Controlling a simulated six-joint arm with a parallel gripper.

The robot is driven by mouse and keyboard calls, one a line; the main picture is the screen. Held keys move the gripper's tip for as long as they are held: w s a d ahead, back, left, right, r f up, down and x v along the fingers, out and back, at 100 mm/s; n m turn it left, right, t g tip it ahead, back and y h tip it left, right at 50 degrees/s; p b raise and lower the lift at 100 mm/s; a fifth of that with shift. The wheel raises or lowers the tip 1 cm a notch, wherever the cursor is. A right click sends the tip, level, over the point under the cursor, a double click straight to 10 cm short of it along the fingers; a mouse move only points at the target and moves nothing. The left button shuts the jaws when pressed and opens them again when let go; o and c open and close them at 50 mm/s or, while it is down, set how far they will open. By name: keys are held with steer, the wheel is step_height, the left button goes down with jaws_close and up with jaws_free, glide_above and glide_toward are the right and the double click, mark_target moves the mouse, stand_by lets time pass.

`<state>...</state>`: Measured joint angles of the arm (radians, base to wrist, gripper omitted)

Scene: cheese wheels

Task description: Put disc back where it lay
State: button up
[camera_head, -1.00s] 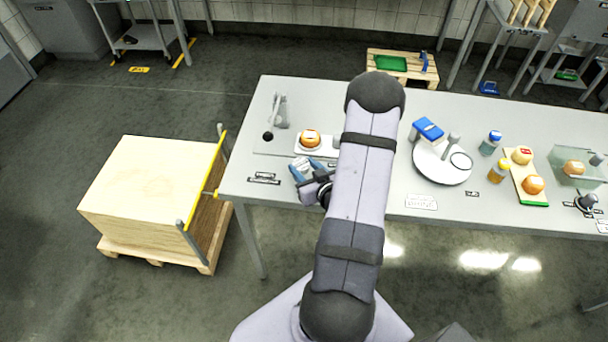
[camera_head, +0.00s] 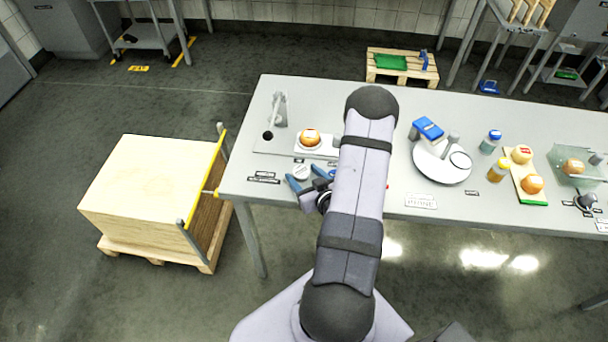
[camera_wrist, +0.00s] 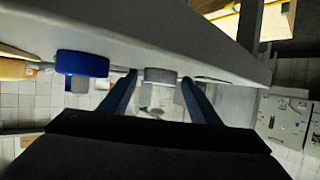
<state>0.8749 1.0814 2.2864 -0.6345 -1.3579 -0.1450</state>
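A small white disc (camera_head: 301,171) lies on the table, near its front left part, in front of the white plate with an orange-and-white cheese. My gripper (camera_head: 307,179) is just on the near side of it, low over the table, with its blue fingers spread. In the wrist view a grey disc (camera_wrist: 160,75) shows between the tips of my gripper (camera_wrist: 160,78), with a gap on both sides. The fingers hold nothing. My arm hides part of the table to the right of the disc.
The cheese (camera_head: 309,138) sits on its white plate (camera_head: 301,150) behind the disc. A round white platter (camera_head: 430,174), a blue box (camera_head: 428,129), bottles and a board (camera_head: 517,177) with cheeses stand to the right. A blue round thing (camera_wrist: 82,63) shows in the wrist view.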

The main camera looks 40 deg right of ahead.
steer(key=shift+r, duration=0.1)
steer(key=shift+r, duration=0.15)
steer(key=shift+s, duration=0.25)
steer(key=v, duration=0.9)
steer(key=shift+s+r+p, duration=0.3)
steer(key=shift+r+p, duration=0.05)
steer(key=shift+r, duration=0.05)
steer(key=shift+p+v, duration=0.65)
steer(key=shift+v, duration=0.2)
steer(key=shift+a+f, duration=0.1)
steer(key=shift+f, duration=0.1)
